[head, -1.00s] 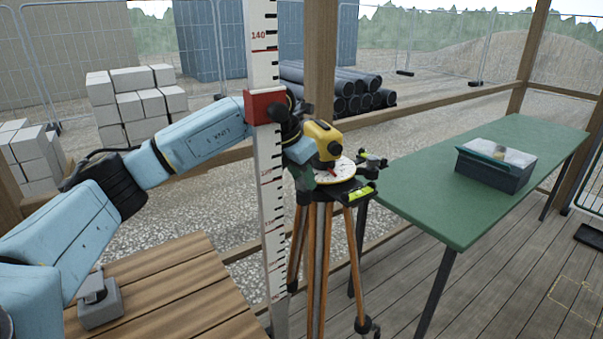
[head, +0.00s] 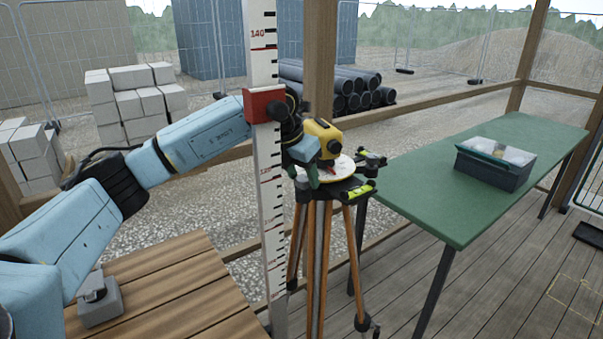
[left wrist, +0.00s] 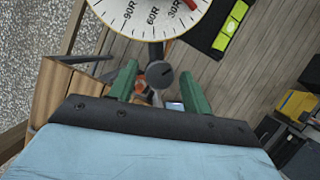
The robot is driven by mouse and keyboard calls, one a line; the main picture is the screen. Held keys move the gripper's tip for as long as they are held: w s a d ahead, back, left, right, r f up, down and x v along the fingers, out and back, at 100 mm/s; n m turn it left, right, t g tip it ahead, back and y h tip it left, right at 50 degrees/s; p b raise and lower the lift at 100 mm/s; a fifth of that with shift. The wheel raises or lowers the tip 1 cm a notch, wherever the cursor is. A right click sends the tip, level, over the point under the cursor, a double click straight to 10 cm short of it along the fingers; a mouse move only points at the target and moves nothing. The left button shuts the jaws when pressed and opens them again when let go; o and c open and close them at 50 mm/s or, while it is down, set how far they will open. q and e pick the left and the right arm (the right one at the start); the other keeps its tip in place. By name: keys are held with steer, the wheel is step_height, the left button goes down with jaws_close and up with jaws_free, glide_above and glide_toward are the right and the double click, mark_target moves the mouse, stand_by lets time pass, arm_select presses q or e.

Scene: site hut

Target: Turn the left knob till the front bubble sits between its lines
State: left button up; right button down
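A yellow level instrument (head: 321,139) stands on a tripod (head: 317,255) over a white dial plate (head: 345,171). The front vial (head: 361,191) is bright yellow-green; its bubble is too small to place against the lines. It also shows in the left wrist view (left wrist: 228,27). My left gripper (head: 302,176) is at the left side of the instrument's base. In the left wrist view its green fingers (left wrist: 160,84) are open, on either side of a dark round knob (left wrist: 160,74), with gaps showing. The dial (left wrist: 150,14) above reads 90R, 60R, 30R. My right gripper is out of view.
A white measuring staff (head: 270,200) with a red clamp (head: 264,105) stands close beside my left wrist. A green table (head: 440,190) with a lidded box (head: 495,163) is at the right. A wooden bench (head: 180,290) lies below my left arm.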

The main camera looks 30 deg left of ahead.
arm_select(q)
steer(key=shift+o, duration=0.2)
steer(key=shift+r, duration=0.1)
steer(key=v, duration=1.3)
steer(key=shift+r, duration=0.15)
